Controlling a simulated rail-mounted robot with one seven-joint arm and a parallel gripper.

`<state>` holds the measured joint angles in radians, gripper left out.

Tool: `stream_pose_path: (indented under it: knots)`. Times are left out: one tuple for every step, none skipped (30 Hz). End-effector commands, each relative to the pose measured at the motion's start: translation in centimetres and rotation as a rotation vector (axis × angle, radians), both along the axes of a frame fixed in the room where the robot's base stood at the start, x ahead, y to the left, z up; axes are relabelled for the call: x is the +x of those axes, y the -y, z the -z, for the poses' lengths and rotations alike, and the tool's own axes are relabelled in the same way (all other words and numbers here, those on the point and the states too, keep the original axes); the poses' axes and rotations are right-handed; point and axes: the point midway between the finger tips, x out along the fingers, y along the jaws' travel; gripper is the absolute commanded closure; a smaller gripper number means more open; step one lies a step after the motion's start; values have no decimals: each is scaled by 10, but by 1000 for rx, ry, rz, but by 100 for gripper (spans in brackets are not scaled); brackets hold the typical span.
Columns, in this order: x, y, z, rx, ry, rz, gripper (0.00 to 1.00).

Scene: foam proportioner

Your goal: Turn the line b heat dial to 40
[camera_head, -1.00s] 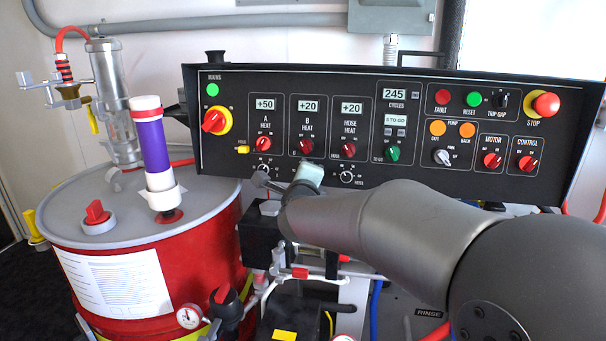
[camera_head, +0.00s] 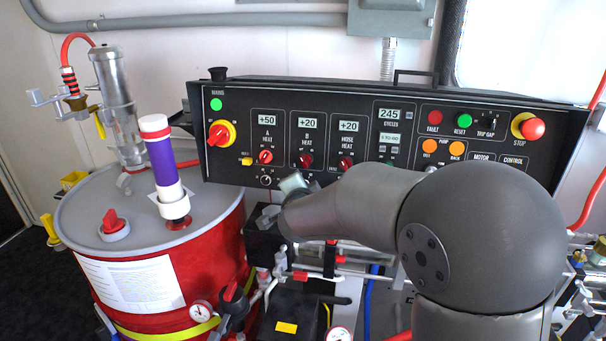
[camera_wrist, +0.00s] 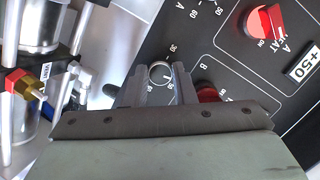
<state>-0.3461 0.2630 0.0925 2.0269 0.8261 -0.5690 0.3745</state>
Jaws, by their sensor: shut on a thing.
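The line B heat dial (camera_wrist: 160,72) is a small round knob with a pale rim on the black panel, with printed numbers around it. In the wrist view it sits between the two grey fingertips of my gripper (camera_wrist: 161,78), which is shut on it. The fingers and hand partly cover the dial and its scale, and its exact setting cannot be read. In the head view my gripper (camera_head: 292,184) is at the panel's lower edge, below the red B heat switch (camera_head: 306,160), and hides the dial.
The A heat dial (camera_head: 265,180) is just left of my gripper. The red A heat switch (camera_head: 265,157) and hose heat switch (camera_head: 345,163) are close by. A red drum (camera_head: 150,285) stands at left. Pipes and a black block (camera_head: 264,240) lie below.

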Motion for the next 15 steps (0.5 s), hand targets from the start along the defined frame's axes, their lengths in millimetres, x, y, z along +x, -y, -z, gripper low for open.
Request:
stream_pose_path:
  knots:
    - [0,-1,-6,-41,-10,-8,99]
    - [0,-1,-6,-65,-14,-13,99]
    - [0,-1,-5,-96,-19,-19,99]
    - [0,-1,-5,-118,-23,-23,99]
    - [0,0,-5,-140,-26,-26,99]
    - [0,0,-5,-167,-30,-32,99]
    - [0,0,-5,-187,-32,-34,99]
    - [0,-1,-4,-205,-35,-39,99]
    - [0,-1,-4,-228,-38,-44,99]
    - [0,-1,-4,-243,-40,-46,99]
    - [0,-1,-4,-258,-43,-50,99]
    - [0,-1,-4,-276,-46,-53,99]
    - [0,-1,-3,-288,-47,-54,99]
    - [0,-1,-3,-300,-49,-56,99]
    - [0,0,-2,-313,-51,-59,99]
